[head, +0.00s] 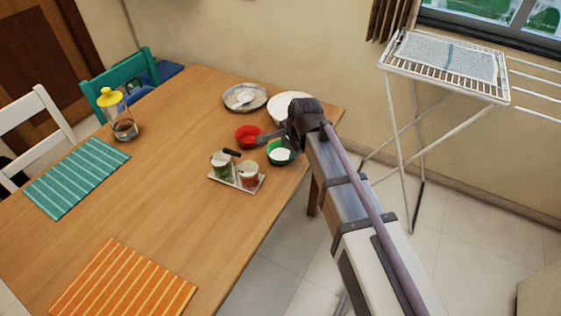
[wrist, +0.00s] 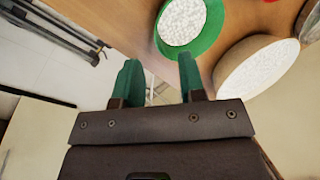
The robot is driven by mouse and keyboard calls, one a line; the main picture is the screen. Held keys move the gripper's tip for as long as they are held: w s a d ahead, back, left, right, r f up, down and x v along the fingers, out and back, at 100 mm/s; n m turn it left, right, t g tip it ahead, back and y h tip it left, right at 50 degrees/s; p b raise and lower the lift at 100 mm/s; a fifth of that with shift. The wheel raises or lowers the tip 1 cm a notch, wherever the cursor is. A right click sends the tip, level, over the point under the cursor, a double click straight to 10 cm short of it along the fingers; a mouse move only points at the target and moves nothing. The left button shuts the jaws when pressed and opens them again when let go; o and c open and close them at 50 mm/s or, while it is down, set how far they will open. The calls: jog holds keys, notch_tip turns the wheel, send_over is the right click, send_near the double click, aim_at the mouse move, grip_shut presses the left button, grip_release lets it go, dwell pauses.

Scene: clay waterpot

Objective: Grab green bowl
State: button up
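The green bowl (head: 280,154) stands near the table's far right edge in the head view, with white contents inside. In the wrist view the green bowl (wrist: 212,36) is at the top, just beyond the fingertips, partly cut off by the frame. My gripper (head: 263,138) reaches over the table from the right, close beside the green bowl and the red bowl. In the wrist view my gripper (wrist: 160,61) shows two green-tipped fingers spread apart with nothing between them. I cannot tell its exact height over the table.
A red bowl (head: 246,134) is left of the green one. A white bowl or plate (head: 288,105) and a grey plate (head: 243,97) lie behind. A small tray (head: 238,184) with jars is in front. A drying rack (head: 445,80) stands at the right.

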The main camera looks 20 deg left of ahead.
aim_at(287, 160)
jog(key=b+x, duration=0.5)
jog(key=x, duration=0.2)
jog(key=shift+w+d+f+b, duration=0.1)
jog(key=shift+f+b, duration=0.3)
jog(key=shift+r, duration=0.25)
grip_shut()
